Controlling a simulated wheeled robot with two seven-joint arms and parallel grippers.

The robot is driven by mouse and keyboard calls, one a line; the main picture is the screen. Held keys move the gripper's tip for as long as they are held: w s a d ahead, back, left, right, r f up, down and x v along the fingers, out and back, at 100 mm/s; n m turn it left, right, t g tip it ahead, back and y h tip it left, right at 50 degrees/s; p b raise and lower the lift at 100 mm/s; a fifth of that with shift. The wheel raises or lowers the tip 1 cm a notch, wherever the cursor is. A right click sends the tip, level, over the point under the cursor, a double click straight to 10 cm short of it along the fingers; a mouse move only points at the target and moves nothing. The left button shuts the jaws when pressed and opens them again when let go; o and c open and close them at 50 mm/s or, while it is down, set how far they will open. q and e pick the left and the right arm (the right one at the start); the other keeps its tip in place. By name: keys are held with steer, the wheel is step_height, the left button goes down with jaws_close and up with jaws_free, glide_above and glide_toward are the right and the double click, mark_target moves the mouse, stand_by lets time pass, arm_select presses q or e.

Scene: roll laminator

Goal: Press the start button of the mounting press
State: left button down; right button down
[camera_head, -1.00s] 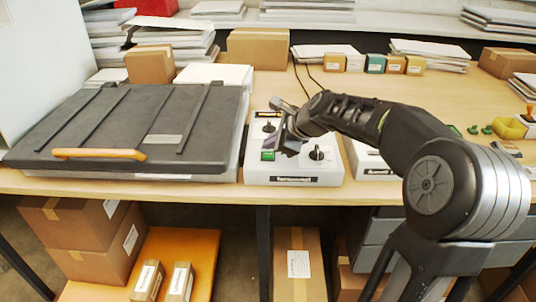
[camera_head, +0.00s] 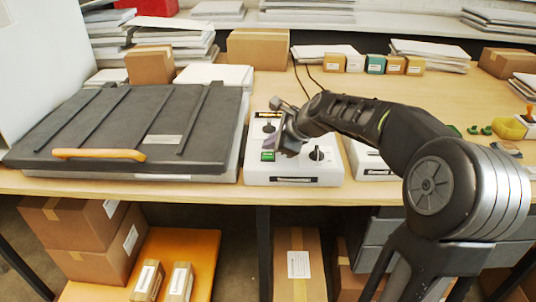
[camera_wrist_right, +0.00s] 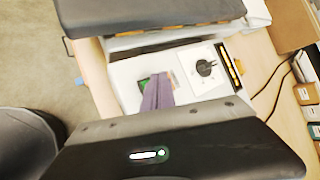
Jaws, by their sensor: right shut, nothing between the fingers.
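The mounting press (camera_head: 125,125) has a closed black lid with an orange handle and stands left on the table. Beside it is a white control box (camera_head: 255,176) with black knobs and a green button (camera_head: 267,156). The button looks lit. My right gripper (camera_head: 279,145) is shut and empty, just above the box, with its tip close to the button's right side. In the right wrist view the purple-grey fingers (camera_wrist_right: 158,93) partly cover the green button (camera_wrist_right: 144,84); I cannot tell whether they touch it. My left gripper is not in view.
A second white box (camera_head: 368,163) stands to the right, partly behind my right arm. Small cartons (camera_head: 376,64) and paper stacks (camera_head: 430,50) line the back. The table between them is mostly clear.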

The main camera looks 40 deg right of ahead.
mark_target(270, 156)
steer(key=shift+f, duration=0.15)
stand_by(0.4)
steer(key=shift+f, duration=0.3)
steer(key=shift+f+b, duration=0.4)
steer(key=shift+f, duration=0.05)
stand_by(0.9)
steer(key=shift+r, duration=0.1)
steer(key=shift+r+p, duration=0.8)
steer(key=shift+p, duration=0.15)
step_height(270, 156, up, 5)
steer(key=p, duration=0.5)
stand_by(0.6)
